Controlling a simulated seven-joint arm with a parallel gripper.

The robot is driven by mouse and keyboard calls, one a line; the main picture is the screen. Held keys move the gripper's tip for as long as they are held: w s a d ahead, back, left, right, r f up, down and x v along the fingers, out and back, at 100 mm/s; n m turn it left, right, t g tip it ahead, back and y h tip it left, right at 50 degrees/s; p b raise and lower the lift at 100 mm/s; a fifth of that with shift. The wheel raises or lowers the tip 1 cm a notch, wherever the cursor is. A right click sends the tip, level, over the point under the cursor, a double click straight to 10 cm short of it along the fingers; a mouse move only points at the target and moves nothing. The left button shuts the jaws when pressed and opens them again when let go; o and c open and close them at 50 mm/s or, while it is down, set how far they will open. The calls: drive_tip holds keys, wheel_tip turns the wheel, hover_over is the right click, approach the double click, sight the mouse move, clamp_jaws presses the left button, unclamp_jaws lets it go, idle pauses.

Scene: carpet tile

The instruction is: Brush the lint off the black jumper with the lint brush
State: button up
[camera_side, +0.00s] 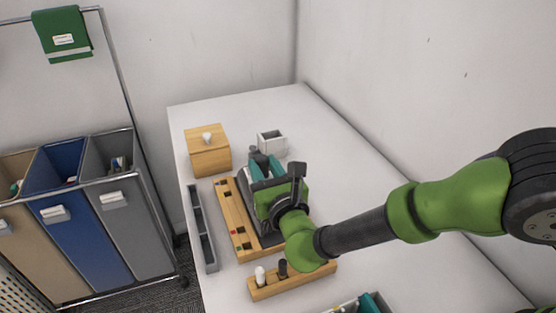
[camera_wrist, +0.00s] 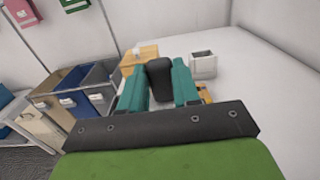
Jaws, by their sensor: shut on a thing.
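My gripper (camera_side: 267,168) is over the white table, with its teal fingers shut on a dark, rounded thing (camera_side: 256,153). In the wrist view my gripper (camera_wrist: 159,98) has the dark rounded thing (camera_wrist: 159,76) upright between its fingers. Its shape could be a brush handle, but its working end is hidden, so I cannot tell if it is the lint brush. A dark grey flat piece (camera_side: 268,239) shows beside the wooden board, partly under my gripper. I cannot make out a black jumper or any lint.
A wooden box with a white knob (camera_side: 208,158) and a small white open box (camera_side: 272,143) stand behind. A slotted wooden board (camera_side: 237,230), narrow grey tray (camera_side: 204,232) and wooden block with pegs (camera_side: 300,283) are close by. The table's right side is mostly clear.

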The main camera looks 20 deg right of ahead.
drive_tip(key=shift+w, duration=3.15)
drive_tip(key=shift+s, duration=4.65)
drive_tip(key=shift+w, duration=4.85)
drive_tip(key=shift+s, duration=4.95)
wheel_tip(320, 180, up, 8)
